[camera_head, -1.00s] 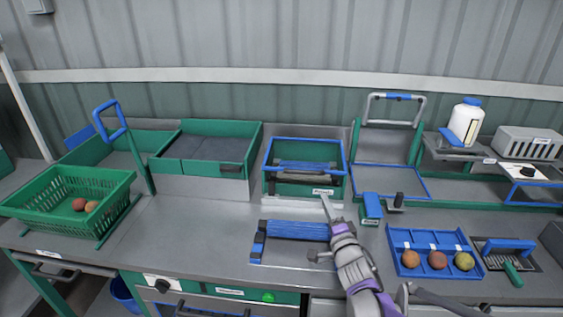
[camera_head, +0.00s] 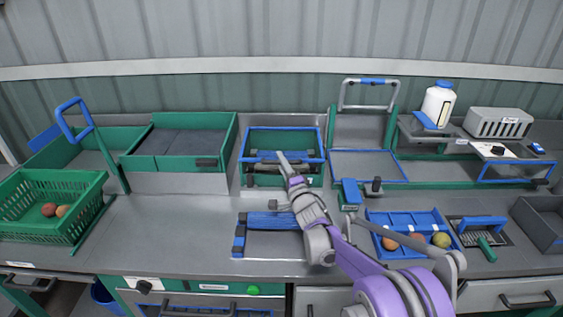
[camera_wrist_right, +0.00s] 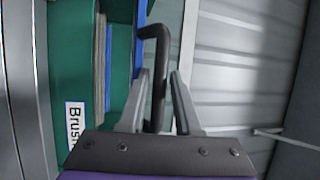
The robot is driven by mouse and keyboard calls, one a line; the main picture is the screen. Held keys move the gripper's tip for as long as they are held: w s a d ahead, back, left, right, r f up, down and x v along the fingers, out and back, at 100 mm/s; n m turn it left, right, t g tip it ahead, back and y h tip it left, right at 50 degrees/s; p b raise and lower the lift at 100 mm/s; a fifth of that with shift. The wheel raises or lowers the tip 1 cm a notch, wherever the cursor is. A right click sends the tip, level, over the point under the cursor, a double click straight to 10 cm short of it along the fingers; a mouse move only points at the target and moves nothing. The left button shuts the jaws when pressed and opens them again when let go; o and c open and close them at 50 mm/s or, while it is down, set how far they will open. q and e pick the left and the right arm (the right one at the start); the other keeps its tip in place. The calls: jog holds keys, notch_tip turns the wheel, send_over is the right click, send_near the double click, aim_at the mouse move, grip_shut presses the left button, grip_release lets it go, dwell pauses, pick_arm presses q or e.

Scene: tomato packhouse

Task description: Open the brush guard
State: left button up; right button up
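The brush unit is a green box with a blue rim (camera_head: 247,143) at the back middle of the bench. Blue and grey brush bars show inside it. In the right wrist view its green side (camera_wrist_right: 70,45) carries a label starting "Brus" (camera_wrist_right: 75,125), and a black handle (camera_wrist_right: 160,60) sticks out from it. My right gripper (camera_head: 281,156) reaches the front of the box, partly covering it. In the wrist view its two fingers (camera_wrist_right: 160,85) stand apart on either side of the handle, with gaps showing. My left gripper is not in view.
A blue tray (camera_head: 405,219) with fruit is to the right, partly behind the arm. A green crate (camera_head: 75,205) with fruit stands left. Bare bench (camera_head: 165,225) lies between.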

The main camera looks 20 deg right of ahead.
jog(key=shift+w, duration=0.15)
grip_shut()
dwell(1.4)
